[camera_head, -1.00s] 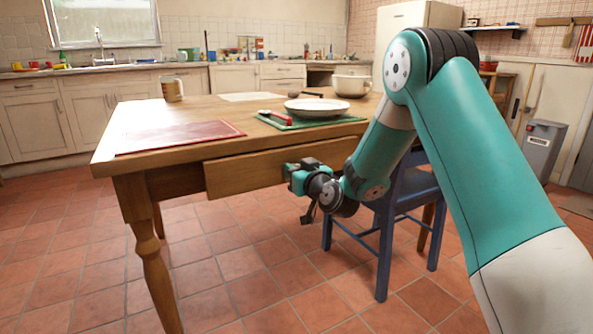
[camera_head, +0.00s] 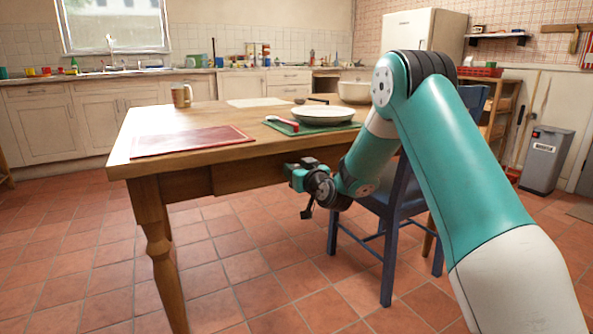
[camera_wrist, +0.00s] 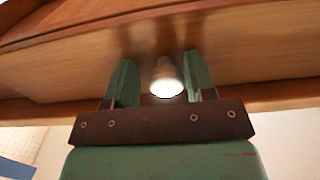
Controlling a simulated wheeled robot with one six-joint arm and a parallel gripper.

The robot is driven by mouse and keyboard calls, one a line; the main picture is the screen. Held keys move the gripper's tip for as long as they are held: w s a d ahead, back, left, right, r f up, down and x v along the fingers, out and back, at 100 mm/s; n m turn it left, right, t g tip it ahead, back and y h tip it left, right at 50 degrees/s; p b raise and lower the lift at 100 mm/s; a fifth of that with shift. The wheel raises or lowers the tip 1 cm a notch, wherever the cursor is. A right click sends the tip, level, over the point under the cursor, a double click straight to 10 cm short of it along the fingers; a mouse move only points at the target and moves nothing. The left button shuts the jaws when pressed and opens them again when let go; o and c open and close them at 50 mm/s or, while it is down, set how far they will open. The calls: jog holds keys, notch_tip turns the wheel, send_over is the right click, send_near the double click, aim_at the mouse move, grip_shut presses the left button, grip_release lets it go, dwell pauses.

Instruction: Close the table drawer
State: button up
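The wooden table (camera_head: 200,153) stands in front of me, with its drawer front (camera_head: 245,176) under the near edge of the top. In the head view the drawer front sits flush or nearly flush with the apron; a small gap cannot be ruled out. My gripper (camera_head: 290,171) is at the right part of the drawer front. In the wrist view the drawer front (camera_wrist: 60,72) fills the upper part, and a shiny round knob (camera_wrist: 166,80) lies between the two green fingers of my gripper (camera_wrist: 160,68). The fingers are apart, with space on both sides of the knob.
On the table are a red mat (camera_head: 190,140), a mug (camera_head: 182,95), a white plate (camera_head: 323,115) on a green mat and a bowl (camera_head: 354,92). A blue chair (camera_head: 388,215) stands close to my arm at the right. The tiled floor at left is clear.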

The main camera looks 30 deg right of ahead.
jog(key=shift+w+a+r+y, duration=0.15)
jog(key=shift+a+y, duration=0.15)
jog(key=shift+a, duration=0.2)
jog(key=shift+s+a, duration=0.1)
jog(key=shift+s, duration=0.25)
jog(key=s+b, duration=0.8)
jog(key=s, duration=0.9)
